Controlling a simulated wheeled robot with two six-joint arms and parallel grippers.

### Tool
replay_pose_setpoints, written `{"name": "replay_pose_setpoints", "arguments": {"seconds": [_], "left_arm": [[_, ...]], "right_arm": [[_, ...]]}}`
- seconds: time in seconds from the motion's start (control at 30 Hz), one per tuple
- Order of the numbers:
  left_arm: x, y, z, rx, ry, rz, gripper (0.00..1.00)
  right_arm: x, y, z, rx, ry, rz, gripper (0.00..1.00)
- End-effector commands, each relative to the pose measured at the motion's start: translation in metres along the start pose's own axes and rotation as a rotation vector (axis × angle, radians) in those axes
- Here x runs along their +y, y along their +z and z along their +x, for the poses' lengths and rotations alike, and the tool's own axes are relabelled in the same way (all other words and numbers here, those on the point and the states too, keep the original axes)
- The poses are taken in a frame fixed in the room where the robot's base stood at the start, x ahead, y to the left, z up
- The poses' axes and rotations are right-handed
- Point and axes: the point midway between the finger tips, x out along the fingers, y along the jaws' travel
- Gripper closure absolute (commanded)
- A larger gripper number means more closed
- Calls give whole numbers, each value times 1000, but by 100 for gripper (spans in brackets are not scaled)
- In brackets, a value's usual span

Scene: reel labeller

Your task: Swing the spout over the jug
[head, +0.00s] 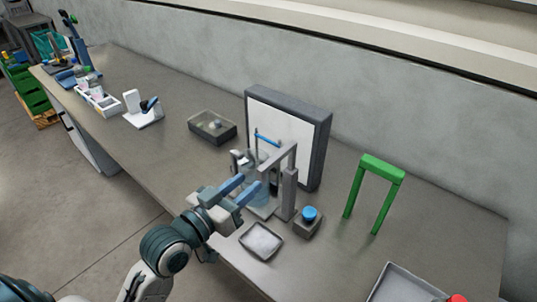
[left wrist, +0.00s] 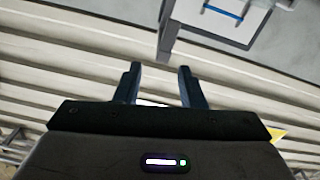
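The spout (head: 281,158) is a grey bar reaching out from the top of an upright grey post (head: 288,192), in front of a white panel. A translucent bluish jug (head: 265,197) stands beside the post, partly hidden by my left gripper. My left gripper (head: 248,182) has two blue fingers spread apart, with nothing seen between them, close in front of the jug and the spout. I cannot tell whether it touches either. In the left wrist view, the open fingers (left wrist: 158,75) point toward a grey bar at the top. My right gripper is not in view.
The white panel (head: 300,135) in a dark frame stands behind the post. A small tray (head: 249,250) of white material and a box with a blue button (head: 309,214) are near the front. A green arch (head: 383,168) stands right. Bare bench lies between.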

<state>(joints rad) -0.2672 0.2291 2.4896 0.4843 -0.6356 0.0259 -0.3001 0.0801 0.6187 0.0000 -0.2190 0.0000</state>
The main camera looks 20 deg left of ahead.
Motion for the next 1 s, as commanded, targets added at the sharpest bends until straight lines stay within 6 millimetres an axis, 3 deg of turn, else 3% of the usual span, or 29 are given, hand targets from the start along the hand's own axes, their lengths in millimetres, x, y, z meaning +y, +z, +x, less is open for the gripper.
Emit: {"name": "replay_pose_setpoints", "arguments": {"seconds": [0.53, 0.7, 1.0], "left_arm": [[0, -2, 88, -1, -2, -3, 64], [0, 0, 100, -1, -1, -1, 64], [0, 1, 101, -1, -1, 0, 64]], "right_arm": [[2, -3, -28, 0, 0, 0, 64], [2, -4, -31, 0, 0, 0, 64], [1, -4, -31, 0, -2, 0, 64]]}}
